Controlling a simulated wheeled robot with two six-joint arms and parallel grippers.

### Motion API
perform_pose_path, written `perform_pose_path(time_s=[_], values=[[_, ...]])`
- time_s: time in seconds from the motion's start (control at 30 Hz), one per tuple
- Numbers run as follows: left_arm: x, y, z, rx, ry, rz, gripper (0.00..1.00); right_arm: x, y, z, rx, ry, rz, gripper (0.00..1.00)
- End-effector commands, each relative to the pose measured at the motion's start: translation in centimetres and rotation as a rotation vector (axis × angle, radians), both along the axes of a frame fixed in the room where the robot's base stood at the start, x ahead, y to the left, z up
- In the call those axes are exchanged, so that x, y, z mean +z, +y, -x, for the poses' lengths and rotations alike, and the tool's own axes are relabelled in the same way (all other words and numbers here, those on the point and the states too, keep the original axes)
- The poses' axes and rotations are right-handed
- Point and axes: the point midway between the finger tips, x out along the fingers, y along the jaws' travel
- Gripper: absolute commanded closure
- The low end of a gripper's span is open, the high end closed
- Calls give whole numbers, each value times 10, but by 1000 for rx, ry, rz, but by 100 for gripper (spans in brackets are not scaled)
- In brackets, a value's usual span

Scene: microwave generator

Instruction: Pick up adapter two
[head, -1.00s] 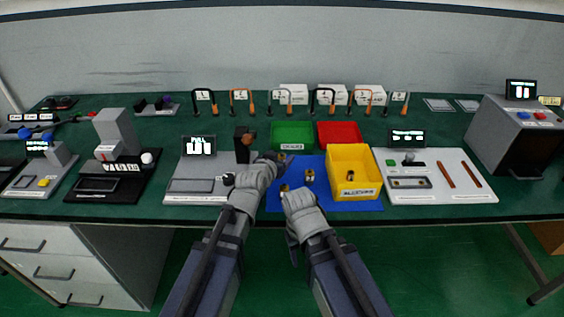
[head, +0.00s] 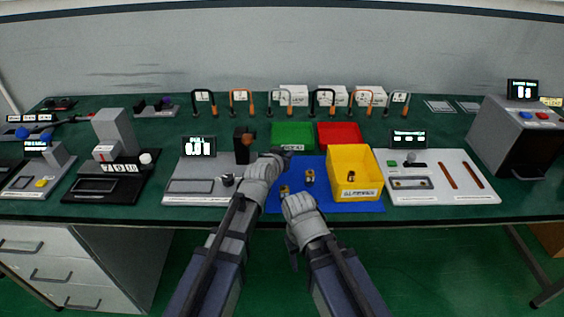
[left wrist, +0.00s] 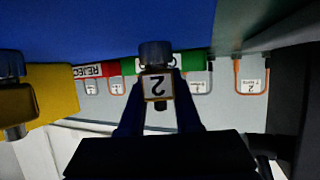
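Adapter two, a small part with a white "2" label (left wrist: 158,88) and a grey end, is between the fingers of my left gripper (left wrist: 158,75) in the left wrist view. The fingers lie against both its sides with no gap that I can see. In the head view my left gripper (head: 279,157) is at the back left of the blue mat (head: 345,206) and hides most of the adapter. I cannot tell whether it touches the mat. My right gripper (head: 294,200) is low at the mat's front; its fingers are not clear.
Other adapters stand on the mat, one near my right gripper (head: 284,191) and one at mid-mat (head: 310,177). A yellow bin (head: 367,162) stands at right. Green (head: 293,135) and red (head: 340,134) bins stand behind. A grey test station (head: 195,190) is at left.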

Motion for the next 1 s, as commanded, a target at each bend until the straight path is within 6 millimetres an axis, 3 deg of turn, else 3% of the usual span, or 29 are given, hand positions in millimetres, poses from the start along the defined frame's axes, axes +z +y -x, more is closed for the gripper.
perform_pose_path(time_s=[0.2, 1.0], values=[[0, 0, 0, 0, 1, 0, 100, 0, 0, 0, 0, 0, 0, 44], [9, 0, 0, 0, 0, 0, 100, 9, 0, 0, 0, 0, 0, 44]])
